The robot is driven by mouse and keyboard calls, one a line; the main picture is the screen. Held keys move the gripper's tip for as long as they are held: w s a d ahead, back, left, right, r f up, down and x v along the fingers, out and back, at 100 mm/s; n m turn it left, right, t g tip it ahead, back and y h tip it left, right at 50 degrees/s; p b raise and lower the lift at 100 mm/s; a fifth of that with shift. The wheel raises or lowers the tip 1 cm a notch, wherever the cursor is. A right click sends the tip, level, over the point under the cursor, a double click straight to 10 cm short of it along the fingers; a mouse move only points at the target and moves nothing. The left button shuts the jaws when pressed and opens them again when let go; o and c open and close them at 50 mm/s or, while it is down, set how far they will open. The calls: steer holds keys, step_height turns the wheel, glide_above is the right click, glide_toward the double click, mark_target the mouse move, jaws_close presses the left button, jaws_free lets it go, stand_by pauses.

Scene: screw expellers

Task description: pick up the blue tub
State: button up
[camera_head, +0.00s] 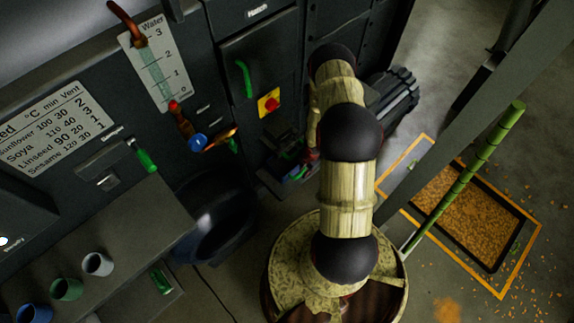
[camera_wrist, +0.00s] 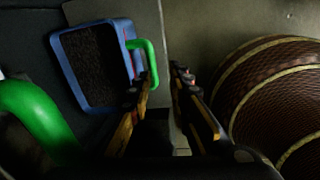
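The blue tub (camera_wrist: 66,75) is in the upper left of the wrist view. It has a blue rim, a dark grainy inside and a green handle (camera_wrist: 149,58) on its right side. My gripper (camera_wrist: 161,82) is open, with its two fingers apart. The left finger overlaps the lower end of the handle in the picture, and the handle's right edge shows between the fingers. I cannot tell whether they touch. In the head view, a small bluish patch that looks like the tub (camera_head: 299,172) shows left of my arm; my arm hides most of the gripper there.
A thick green curved bar (camera_wrist: 38,118) lies left of my gripper. The dark machine front (camera_head: 265,65) stands behind, with a red knob (camera_head: 269,104). Grey (camera_head: 97,264), green (camera_head: 66,289) and blue (camera_head: 36,313) cups stand on a ledge. An orange-edged seed pit (camera_head: 470,215) is at right.

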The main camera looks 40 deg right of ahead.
mark_target(300, 174)
steer(key=shift+n+t, duration=0.3)
steer(key=shift+n, duration=0.4)
steer(key=w+f+b, duration=0.1)
steer(key=f, duration=0.1)
steer(key=f+b, duration=0.1)
steer(key=f, duration=0.2)
steer(key=w+f+b, duration=0.1)
steer(key=f, duration=0.2)
steer(key=shift+w+a+f, duration=0.15)
steer(key=shift+w+a, duration=0.05)
steer(key=shift+w, duration=0.1)
steer(key=shift+c, duration=0.3)
steer(key=c, duration=0.4)
jaws_close()
